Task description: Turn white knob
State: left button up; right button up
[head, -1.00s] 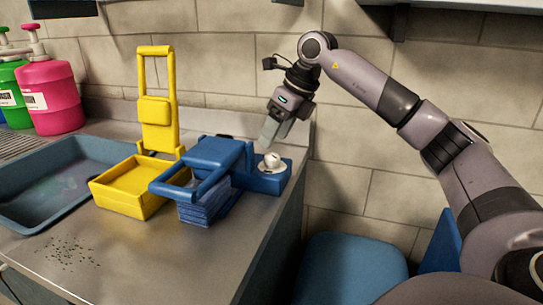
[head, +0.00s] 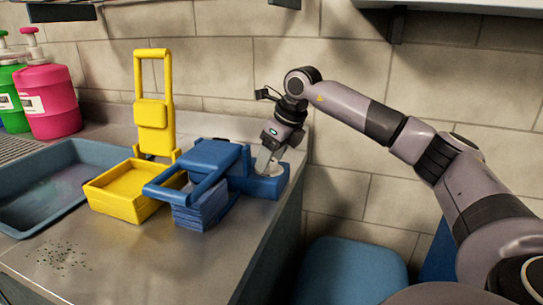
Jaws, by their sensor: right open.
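The white knob (head: 262,170) sits on a round pale base on top of the low blue box at the back right of the counter. My right gripper (head: 268,163) points down over the knob, its open fingers at the knob and covering most of it. I cannot tell whether the fingers touch it. The blue device (head: 213,155) with its handle and ribbed block joins the blue box on the left. My left gripper is not in view.
A yellow tray with a tall upright frame (head: 154,115) stands left of the blue device. A blue-grey tray (head: 20,222) lies farther left. Pink (head: 50,100) and green bottles stand at the back left. The front counter is clear except dark specks. A blue bin (head: 350,270) stands below, right of the counter edge.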

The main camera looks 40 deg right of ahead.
jog(key=shift+c, duration=0.4)
jog(key=c, duration=1)
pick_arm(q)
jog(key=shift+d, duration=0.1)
pick_arm(e)
jog(key=shift+o, duration=0.2)
